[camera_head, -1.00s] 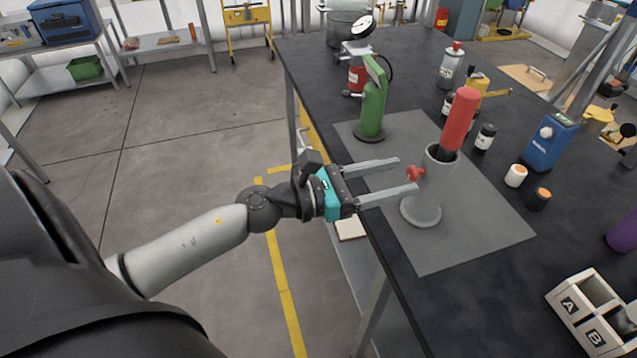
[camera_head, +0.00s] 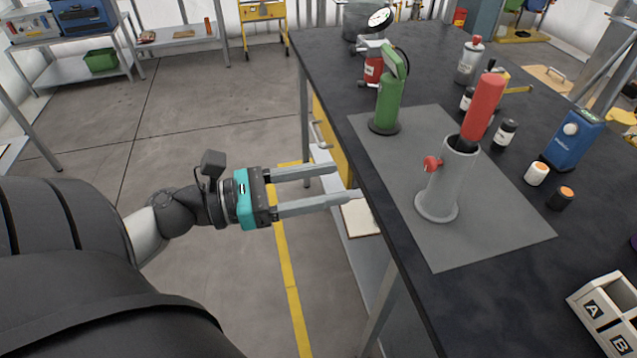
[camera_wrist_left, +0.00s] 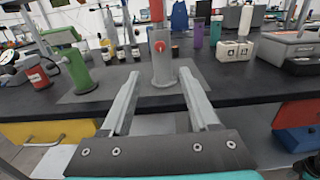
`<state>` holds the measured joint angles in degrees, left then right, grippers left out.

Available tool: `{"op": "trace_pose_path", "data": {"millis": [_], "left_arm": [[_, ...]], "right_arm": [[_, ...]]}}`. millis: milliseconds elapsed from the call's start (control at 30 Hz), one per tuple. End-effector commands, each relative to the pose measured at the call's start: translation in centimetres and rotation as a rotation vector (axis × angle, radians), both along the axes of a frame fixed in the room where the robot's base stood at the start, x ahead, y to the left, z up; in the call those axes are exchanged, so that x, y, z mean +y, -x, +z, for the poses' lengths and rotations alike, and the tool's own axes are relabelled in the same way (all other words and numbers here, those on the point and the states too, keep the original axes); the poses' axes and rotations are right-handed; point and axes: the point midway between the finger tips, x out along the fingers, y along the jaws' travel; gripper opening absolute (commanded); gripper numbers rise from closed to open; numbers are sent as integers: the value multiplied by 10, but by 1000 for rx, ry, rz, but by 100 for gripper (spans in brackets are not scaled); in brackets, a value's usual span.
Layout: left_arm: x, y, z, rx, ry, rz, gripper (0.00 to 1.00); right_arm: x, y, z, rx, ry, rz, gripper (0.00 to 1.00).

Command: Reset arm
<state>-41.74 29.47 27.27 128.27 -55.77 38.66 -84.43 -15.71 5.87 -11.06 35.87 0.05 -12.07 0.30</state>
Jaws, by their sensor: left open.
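My left gripper (camera_head: 318,188) is open and empty, with its two long fingers apart. In the head view it is off the left edge of the black table, over the floor side. In the left wrist view its fingers (camera_wrist_left: 158,92) point toward the table edge. The grey tube stand (camera_head: 448,183) with a red side knob and a red cylinder (camera_head: 484,106) in its top stands upright on the grey mat (camera_head: 475,228). It also shows ahead of the fingers in the left wrist view (camera_wrist_left: 162,68). My right gripper is not in view.
A green device (camera_head: 389,100) stands at the mat's far left. Small bottles, a blue device (camera_head: 567,140) and a white box marked A and B (camera_head: 604,312) are on the table (camera_head: 400,232). Open floor (camera_head: 150,110) lies left of the table.

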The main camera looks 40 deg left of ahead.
Motion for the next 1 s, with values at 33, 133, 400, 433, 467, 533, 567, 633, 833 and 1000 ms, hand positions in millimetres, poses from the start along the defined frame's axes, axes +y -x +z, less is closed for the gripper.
{"op": "trace_pose_path", "data": {"millis": [33,133,400,433,467,533,567,633,833,1000], "left_arm": [[2,2,0,1,-1,1,61],[3,5,0,-1,-1,0,61],[4,5,0,-1,0,0,61],[4,5,0,-1,0,0,61],[4,5,0,-1,-1,0,61],[4,5,0,-1,-1,0,61],[4,5,0,-1,-1,0,61],[4,5,0,-1,-1,0,61],[18,-3,-15,68,107,61,61],[61,-23,-78,296,479,267,61]], "right_arm": [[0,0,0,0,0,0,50],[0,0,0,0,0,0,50],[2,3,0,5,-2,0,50],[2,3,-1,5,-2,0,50],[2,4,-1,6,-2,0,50],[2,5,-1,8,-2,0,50],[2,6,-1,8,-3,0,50],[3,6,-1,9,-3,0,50],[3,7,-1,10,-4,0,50],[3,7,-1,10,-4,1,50]]}}
